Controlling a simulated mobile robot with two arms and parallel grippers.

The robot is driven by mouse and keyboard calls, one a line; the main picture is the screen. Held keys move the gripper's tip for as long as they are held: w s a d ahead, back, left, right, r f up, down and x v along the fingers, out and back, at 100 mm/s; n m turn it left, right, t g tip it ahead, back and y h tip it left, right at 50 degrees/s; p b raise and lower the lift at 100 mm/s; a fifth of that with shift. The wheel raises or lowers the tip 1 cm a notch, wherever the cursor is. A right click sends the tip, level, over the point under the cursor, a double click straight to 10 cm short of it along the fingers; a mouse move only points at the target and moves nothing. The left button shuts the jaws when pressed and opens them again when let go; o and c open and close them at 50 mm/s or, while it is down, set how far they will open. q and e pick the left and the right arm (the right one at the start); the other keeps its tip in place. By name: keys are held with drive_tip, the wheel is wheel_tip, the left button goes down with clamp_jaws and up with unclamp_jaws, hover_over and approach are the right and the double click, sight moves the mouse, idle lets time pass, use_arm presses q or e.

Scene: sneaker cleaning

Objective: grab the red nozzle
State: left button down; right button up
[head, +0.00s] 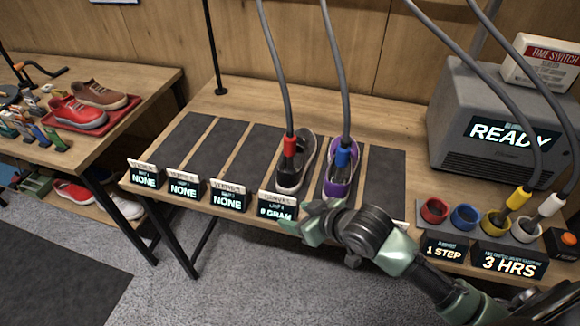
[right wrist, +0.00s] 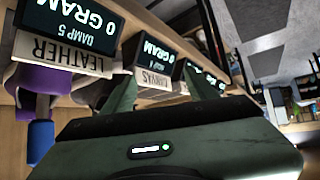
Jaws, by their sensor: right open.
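The red nozzle (head: 290,146) hangs on a grey hose and points down into a dark grey shoe (head: 296,170) on the table. My right gripper (head: 312,221) is open at the table's front edge, below and in front of that shoe, apart from the nozzle. In the right wrist view its two fingers (right wrist: 158,88) are spread, with label displays behind them. The red nozzle does not show in the right wrist view. My left gripper is not in view.
A blue nozzle (head: 344,155) sits in a purple shoe (head: 339,182) just right of the red one. Display signs (head: 230,197) line the front edge. Colored cups (head: 435,210) and a grey machine (head: 495,125) stand right. Dark mats at left are empty.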

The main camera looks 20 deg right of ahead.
sight(294, 142)
drive_tip(key=w+d+r+t, duration=0.1)
drive_tip(key=w+d+r, duration=0.1)
drive_tip(key=w+r, duration=0.1)
drive_tip(key=w+d+r+t+y, duration=0.1)
drive_tip(key=w+d+r, duration=0.1)
drive_tip(key=w, duration=0.4)
drive_tip(key=w+d+r+t, duration=0.1)
drive_tip(key=w+d+r, duration=0.1)
drive_tip(key=w+r, duration=0.2)
drive_tip(key=shift+w+d+r+y, duration=0.15)
drive_tip(key=shift+w+r+y, duration=0.05)
drive_tip(key=shift+w+y, duration=0.2)
drive_tip(key=shift+w+a+f+p, duration=0.3)
drive_tip(key=shift+w+p, duration=0.1)
drive_tip(key=shift+w, duration=0.15)
drive_tip(key=x, duration=0.1)
drive_tip(key=p+x, duration=0.1)
drive_tip(key=x, duration=0.2)
drive_tip(key=shift+w+d+f+p, duration=0.15)
drive_tip(key=shift+w+d+p, duration=0.1)
drive_tip(key=shift+p, duration=0.05)
drive_tip(key=shift+w+a+f, duration=0.2)
drive_tip(key=shift+w, duration=0.1)
drive_tip(key=shift+s, duration=0.1)
clamp_jaws()
